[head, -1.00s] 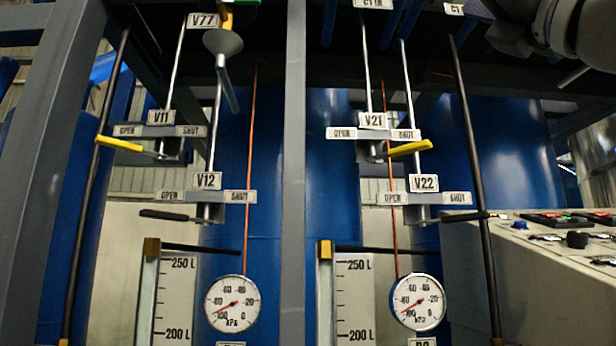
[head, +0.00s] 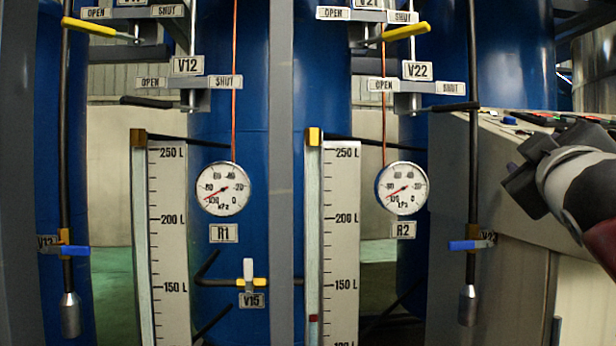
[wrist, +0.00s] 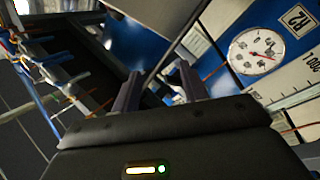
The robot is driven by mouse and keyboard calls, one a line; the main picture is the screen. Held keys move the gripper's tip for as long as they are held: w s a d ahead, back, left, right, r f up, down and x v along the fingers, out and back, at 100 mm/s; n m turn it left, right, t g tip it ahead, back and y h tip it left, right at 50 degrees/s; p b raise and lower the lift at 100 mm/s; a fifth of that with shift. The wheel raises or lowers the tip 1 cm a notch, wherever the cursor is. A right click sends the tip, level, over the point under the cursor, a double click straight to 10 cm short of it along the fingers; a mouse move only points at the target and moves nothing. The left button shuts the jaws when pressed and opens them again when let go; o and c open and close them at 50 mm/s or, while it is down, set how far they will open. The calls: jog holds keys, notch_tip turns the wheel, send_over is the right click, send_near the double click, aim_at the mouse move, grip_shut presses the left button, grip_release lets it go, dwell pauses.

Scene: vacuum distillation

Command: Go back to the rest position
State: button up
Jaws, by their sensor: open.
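My gripper (wrist: 158,88) is open and empty in the wrist view, its two fingers apart with nothing between them. In the head view my gripper (head: 520,178) is at the right, in front of the control console, with my arm reaching in from the right edge. The R2 gauge (head: 401,188) stands to the left of the gripper, well apart from it. The R2 gauge also shows at the upper right of the wrist view (wrist: 257,50), tilted.
The beige console (head: 490,215) with buttons lies behind my gripper. Valve handles V22 (head: 455,106) and yellow V21 (head: 405,31), a blue handle (head: 468,245) and a dark vertical rod (head: 474,150) stand to its left. Level scales (head: 342,235) and the R1 gauge (head: 223,188) are further left.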

jog(key=s+a+f+m+g+y, duration=0.1)
jog(key=a+f+g+y, duration=0.2)
jog(key=f, duration=1)
jog(key=a+f+m+g+y, duration=0.15)
jog(key=a+f+g, duration=0.3)
jog(key=f, duration=0.85)
jog(key=s+a+f+g+y, duration=0.1)
jog(key=s+a+f+g, duration=0.1)
jog(key=f, duration=0.4)
jog(key=s+a+f+m+g+y, duration=0.1)
jog(key=s+a+f, duration=0.3)
jog(key=s+f, duration=0.2)
jog(key=s+a+f+g+y, duration=0.1)
jog(key=s+a+f+g, duration=0.1)
jog(key=f, duration=0.6)
jog(key=shift+s+a+f+g, duration=0.15)
jog(key=shift+s+a+g, duration=0.2)
jog(key=shift+s+a, duration=0.45)
